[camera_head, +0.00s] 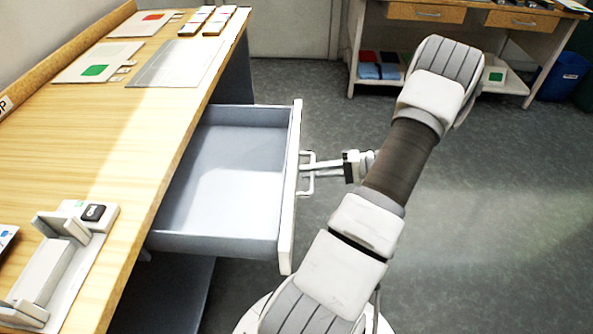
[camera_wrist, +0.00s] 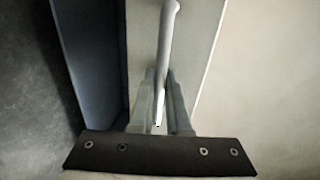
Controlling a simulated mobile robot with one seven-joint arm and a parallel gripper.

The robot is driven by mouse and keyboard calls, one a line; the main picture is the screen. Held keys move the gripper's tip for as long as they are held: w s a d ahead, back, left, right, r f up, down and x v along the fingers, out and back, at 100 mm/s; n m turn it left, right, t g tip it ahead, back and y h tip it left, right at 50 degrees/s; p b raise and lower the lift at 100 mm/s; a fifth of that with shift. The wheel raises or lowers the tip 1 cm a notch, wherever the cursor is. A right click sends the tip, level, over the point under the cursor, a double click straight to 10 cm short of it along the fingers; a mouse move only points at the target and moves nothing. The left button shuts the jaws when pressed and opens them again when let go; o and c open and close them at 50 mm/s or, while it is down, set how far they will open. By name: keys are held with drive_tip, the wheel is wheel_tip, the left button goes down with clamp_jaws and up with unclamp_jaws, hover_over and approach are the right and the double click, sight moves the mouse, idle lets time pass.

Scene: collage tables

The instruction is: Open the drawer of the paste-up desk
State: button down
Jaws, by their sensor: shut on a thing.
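The paste-up desk (camera_head: 60,150) has a light wood top and fills the left of the head view. Its drawer (camera_head: 215,190), pale grey inside and empty, stands pulled well out on the right side of the desk. The drawer front (camera_head: 289,215) carries a pale bar handle (camera_head: 308,186). My gripper (camera_head: 312,165) comes in from the right and is shut on the handle. In the wrist view my gripper's fingers (camera_wrist: 161,105) sit on either side of the handle bar (camera_wrist: 167,45), with the drawer front behind it.
On the desk lie cards with a green patch (camera_head: 95,70) and a red patch (camera_head: 150,17), small blocks (camera_head: 207,20) and a grey-white device (camera_head: 65,260). A second table with drawers (camera_head: 470,16) and a blue bin (camera_head: 562,75) stand at the back. Floor at right is clear.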

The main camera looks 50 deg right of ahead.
drive_tip(key=shift+s+d, duration=0.1)
drive_tip(key=c, duration=1.2)
unclamp_jaws()
drive_tip(key=p+v, duration=0.2)
drive_tip(key=v, duration=1.5)
drive_tip(key=shift+s+d+p, duration=0.1)
drive_tip(key=shift+s+p, duration=0.15)
drive_tip(key=shift+p, duration=0.1)
